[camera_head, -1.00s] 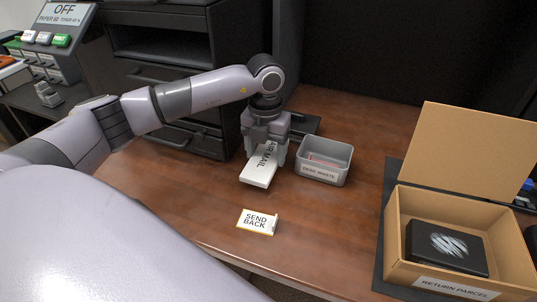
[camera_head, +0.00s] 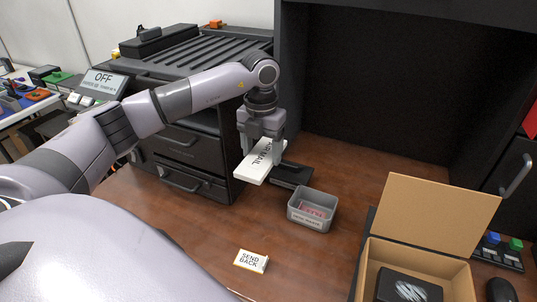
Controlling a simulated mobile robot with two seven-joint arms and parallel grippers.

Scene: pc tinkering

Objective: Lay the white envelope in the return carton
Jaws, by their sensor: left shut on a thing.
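The white envelope (camera_head: 254,164), marked AIR MAIL, hangs tilted in my left gripper (camera_head: 262,146), which is shut on it. It is held in front of the dark drawer cabinet, and I cannot tell how far above the table it is. The return carton (camera_head: 420,262) is an open brown cardboard box at the lower right, its flap standing up at the back. A black box (camera_head: 408,289) with a silver mark lies inside it. The carton's front is cut off by the picture edge. My right gripper is not in view.
A grey desk waste bin (camera_head: 311,217) with something red inside stands between the envelope and the carton. A SEND BACK card (camera_head: 251,261) lies on the brown table (camera_head: 200,222). A dark flat object (camera_head: 291,174) lies behind the envelope. A mouse (camera_head: 501,290) is at far right.

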